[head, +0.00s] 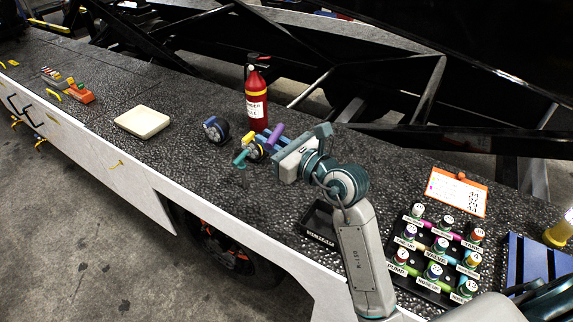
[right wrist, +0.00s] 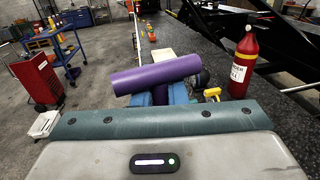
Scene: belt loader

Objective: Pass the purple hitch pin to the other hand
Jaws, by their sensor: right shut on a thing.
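The purple hitch pin (head: 275,135) is in my right gripper (head: 262,147), above the dark speckled deck. In the right wrist view the pin (right wrist: 157,73) lies crosswise and slightly tilted between the blue fingertips (right wrist: 160,95), which are shut on it. The pin's lower middle is partly hidden by the fingers. My left gripper is not in view in either frame.
A red fire extinguisher (head: 257,98) stands just behind the gripper. A blue-and-black round object (head: 216,129) and a cream block (head: 142,122) are to the left. A black tray (head: 319,229), a rack of labelled pegs (head: 405,262) and an orange clipboard (head: 456,192) are to the right.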

